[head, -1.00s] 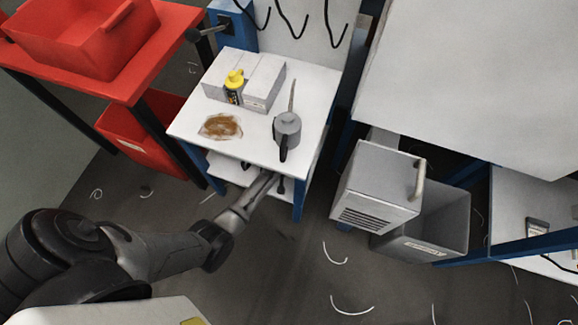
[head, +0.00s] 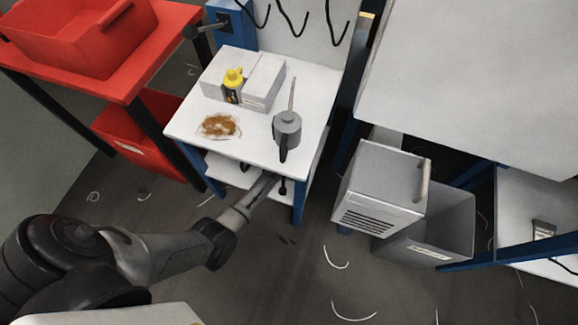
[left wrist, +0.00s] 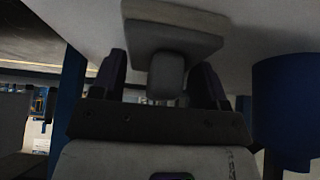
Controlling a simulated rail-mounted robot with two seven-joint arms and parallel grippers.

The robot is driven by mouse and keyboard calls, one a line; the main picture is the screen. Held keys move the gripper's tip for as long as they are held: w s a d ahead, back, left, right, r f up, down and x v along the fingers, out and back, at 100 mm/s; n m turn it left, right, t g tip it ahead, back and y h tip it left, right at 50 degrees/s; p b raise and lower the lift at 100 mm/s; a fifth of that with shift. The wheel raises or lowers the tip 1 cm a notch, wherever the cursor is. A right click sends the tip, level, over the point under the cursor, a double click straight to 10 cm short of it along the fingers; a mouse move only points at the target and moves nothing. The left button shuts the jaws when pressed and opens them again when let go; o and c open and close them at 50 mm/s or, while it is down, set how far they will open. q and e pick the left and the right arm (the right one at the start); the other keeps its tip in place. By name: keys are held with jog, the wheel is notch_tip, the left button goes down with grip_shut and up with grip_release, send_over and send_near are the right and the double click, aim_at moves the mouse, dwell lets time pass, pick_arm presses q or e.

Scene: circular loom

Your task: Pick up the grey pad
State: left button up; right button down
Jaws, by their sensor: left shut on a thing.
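The grey pad (left wrist: 175,28) is a flat rectangular block with a grey grip block below it in the left wrist view. My left gripper (left wrist: 160,72) has a finger on each side of the grip block and is shut on it. In the head view my left gripper (head: 270,182) reaches under the front edge of the white table (head: 190,125), at the level of its lower shelf. The pad is hidden there under the tabletop. I cannot tell whether the pad touches the surface behind it. My right gripper is not in view.
A blue table leg (head: 298,200) stands close right of my gripper. A grey cabinet (head: 378,185) stands further right.

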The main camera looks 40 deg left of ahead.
pick_arm(q)
jog(key=c, duration=0.4)
jog(key=shift+o, duration=0.2)
jog(key=shift+r, duration=0.15)
jog(key=shift+r+p, duration=0.45)
jog(key=shift+p, duration=0.05)
notch_tip(320, 180, up, 3)
jog(key=p, duration=0.2)
jog(key=shift+p, duration=0.3)
jog(key=s+d+p, duration=0.3)
jog(key=s, duration=0.5)
jog(key=s+d+p, duration=0.3)
jog(key=s+p, duration=0.1)
jog(key=s, duration=0.4)
jog(key=shift+s+d+f, duration=0.3)
jog(key=shift+s, duration=0.05)
